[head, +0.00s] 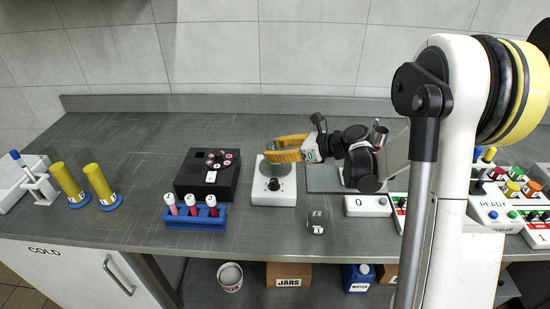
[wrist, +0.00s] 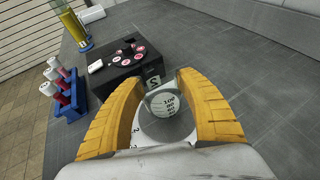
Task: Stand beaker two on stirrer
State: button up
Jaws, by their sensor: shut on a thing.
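In the wrist view the two yellow fingers (wrist: 158,84) are shut around a clear beaker (wrist: 168,107) with printed volume marks. Its number cannot be read. In the head view the fingers hide most of the held beaker. I cannot tell whether its base touches the plate. A dark, see-through vessel with a pale label (head: 317,221) stands on the bench to the right front of the stirrer.
A black box with a round top (head: 207,177) stands left of the stirrer. A blue rack (head: 194,217) holds red tubes before it. Two yellow cylinders (head: 99,184) stand farther left. A white scale reading 0 (head: 367,206) and button panels lie right. The bench behind is clear.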

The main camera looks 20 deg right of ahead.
notch_tip(320, 180, down, 2)
jog(key=shift+f, duration=0.1)
jog(key=shift+r, duration=0.2)
jog(key=shift+f+b, duration=0.15)
jog(key=shift+b, duration=0.15)
jog(key=o, duration=1.2)
